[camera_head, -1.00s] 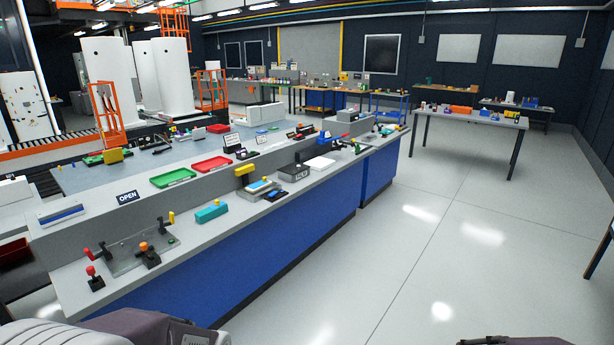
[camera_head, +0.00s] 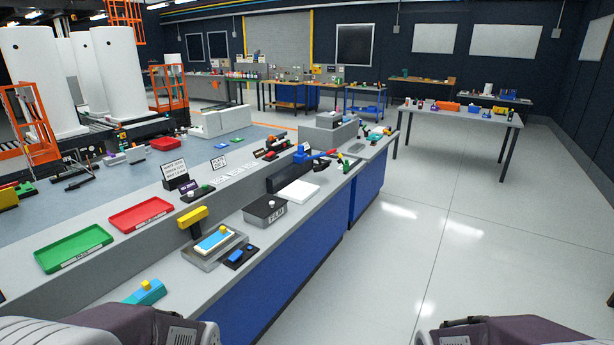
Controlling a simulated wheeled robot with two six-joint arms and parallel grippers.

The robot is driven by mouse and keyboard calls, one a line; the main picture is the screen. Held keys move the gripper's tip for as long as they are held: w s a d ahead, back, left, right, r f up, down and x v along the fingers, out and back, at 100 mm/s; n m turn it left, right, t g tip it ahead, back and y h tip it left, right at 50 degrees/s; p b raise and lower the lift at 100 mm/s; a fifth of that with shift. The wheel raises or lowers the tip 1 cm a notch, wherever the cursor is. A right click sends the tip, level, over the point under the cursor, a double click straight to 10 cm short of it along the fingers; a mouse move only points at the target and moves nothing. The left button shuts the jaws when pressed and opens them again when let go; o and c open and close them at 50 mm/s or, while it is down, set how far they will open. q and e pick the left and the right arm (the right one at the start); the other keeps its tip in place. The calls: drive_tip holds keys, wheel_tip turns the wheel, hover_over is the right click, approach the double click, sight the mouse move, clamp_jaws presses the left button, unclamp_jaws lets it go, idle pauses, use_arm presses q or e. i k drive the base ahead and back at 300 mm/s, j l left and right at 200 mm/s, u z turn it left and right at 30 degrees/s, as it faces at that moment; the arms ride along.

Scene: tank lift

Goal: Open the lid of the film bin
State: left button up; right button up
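The film bin (camera_head: 265,210) is a dark grey box with a "FILM" label on its front, standing on the grey counter of the long blue bench. Its lid (camera_head: 266,204) is dark with a small pale knob on top and looks closed. Parts of my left arm show at the bottom left and of my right arm at the bottom right. Neither gripper's fingers are in view, and both arms are well short of the bin.
Left of the bin are a grey tray with a blue block (camera_head: 214,243), a yellow-topped post (camera_head: 192,217) and a small black-and-blue item (camera_head: 240,256). A white sheet (camera_head: 298,191) lies just beyond the bin. Open floor (camera_head: 420,235) lies right of the bench (camera_head: 290,270).

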sight(264, 206)
drive_tip(key=i+z, duration=0.35)
drive_tip(key=i, duration=1.05)
drive_tip(key=i+j+u, duration=0.1)
drive_tip(key=i+u, duration=0.15)
drive_tip(key=u, duration=0.2)
drive_tip(key=i+u, duration=0.2)
drive_tip(key=u, duration=0.2)
drive_tip(key=i+u, duration=0.25)
drive_tip(key=u, duration=0.2)
drive_tip(key=i+l+u, duration=0.2)
drive_tip(key=u, duration=0.25)
drive_tip(key=i+l+u, duration=0.1)
drive_tip(key=i+u, duration=0.25)
drive_tip(key=k, duration=0.05)
